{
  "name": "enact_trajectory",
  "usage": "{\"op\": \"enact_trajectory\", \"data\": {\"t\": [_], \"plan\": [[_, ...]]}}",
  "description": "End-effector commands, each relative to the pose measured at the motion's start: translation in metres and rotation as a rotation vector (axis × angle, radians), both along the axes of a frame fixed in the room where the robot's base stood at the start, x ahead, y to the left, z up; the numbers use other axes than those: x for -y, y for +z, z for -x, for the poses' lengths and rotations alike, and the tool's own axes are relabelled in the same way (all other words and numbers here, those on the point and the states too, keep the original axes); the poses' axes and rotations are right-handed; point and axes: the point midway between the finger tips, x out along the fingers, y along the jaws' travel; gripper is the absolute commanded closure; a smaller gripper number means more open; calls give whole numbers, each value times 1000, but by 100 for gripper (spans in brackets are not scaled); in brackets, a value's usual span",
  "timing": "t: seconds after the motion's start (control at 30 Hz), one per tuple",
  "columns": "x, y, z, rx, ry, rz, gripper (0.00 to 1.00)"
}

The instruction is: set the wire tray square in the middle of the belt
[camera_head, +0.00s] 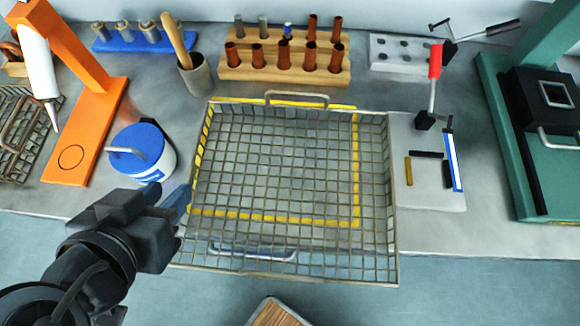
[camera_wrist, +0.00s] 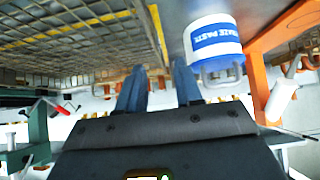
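The wire tray (camera_head: 280,150) is a wide, empty mesh basket with a handle (camera_head: 297,95) at the back and one (camera_head: 250,254) at the front. It lies over a yellow outline (camera_head: 357,180) on the grey worktop. The tray reaches past the outline to the right and front, and its front part overhangs the worktop's edge. My gripper (camera_head: 181,195) is at the tray's left side, near the front left corner. In the wrist view its blue fingers (camera_wrist: 158,82) are apart with nothing seen between them. The tray mesh (camera_wrist: 75,35) is at upper left there. Contact cannot be told.
A blue-lidded tub (camera_head: 142,152) stands just left of the tray, close to my gripper. An orange stand (camera_head: 82,140) is farther left. A wooden rack (camera_head: 283,68) and a cup (camera_head: 195,77) stand behind. A pale plate with a red-handled clamp (camera_head: 432,85) is close on the right.

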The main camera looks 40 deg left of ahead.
Motion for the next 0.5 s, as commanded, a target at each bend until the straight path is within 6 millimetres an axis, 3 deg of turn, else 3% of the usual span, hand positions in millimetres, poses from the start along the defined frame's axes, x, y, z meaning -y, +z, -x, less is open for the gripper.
{"op": "enact_trajectory", "data": {"t": [0.5], "plan": [[-18, -39, -35, -4, 0, 4, 65]]}}
